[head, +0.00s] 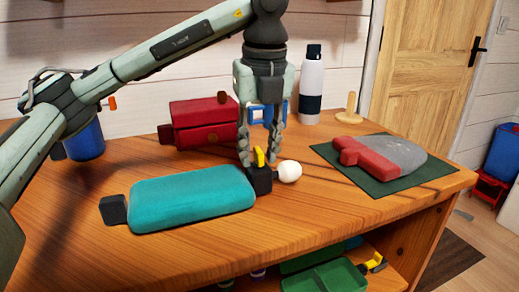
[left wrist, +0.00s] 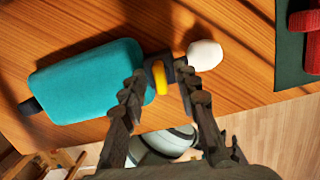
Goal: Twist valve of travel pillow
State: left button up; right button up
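The teal pillow (head: 190,198) lies flat on the wooden table, with a black block at its left end. At its right end is a black valve (head: 261,180) with a yellow tab on top. A white rounded knob (head: 289,171) sits just right of the valve. My left gripper (head: 259,158) points down over the valve, its fingers apart on either side of the yellow tab. In the left wrist view, the yellow tab (left wrist: 158,77) shows between the open fingertips (left wrist: 161,78); contact cannot be told. My right gripper is not in view.
A red case (head: 203,122) stands behind the pillow, and a white bottle (head: 311,88) behind to the right. A red and grey item (head: 385,157) lies on a dark green mat (head: 433,177). A blue cup (head: 84,140) is at the left. The table's front is clear.

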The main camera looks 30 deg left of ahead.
pick_arm(q)
jog(key=r+p, duration=0.5)
jog(key=r, duration=0.1)
jog(key=shift+s+d+r+p, duration=0.2)
jog(key=shift+s+d+p, duration=0.1)
jog(key=shift+d+p, duration=0.1)
jog(key=shift+f, duration=0.15)
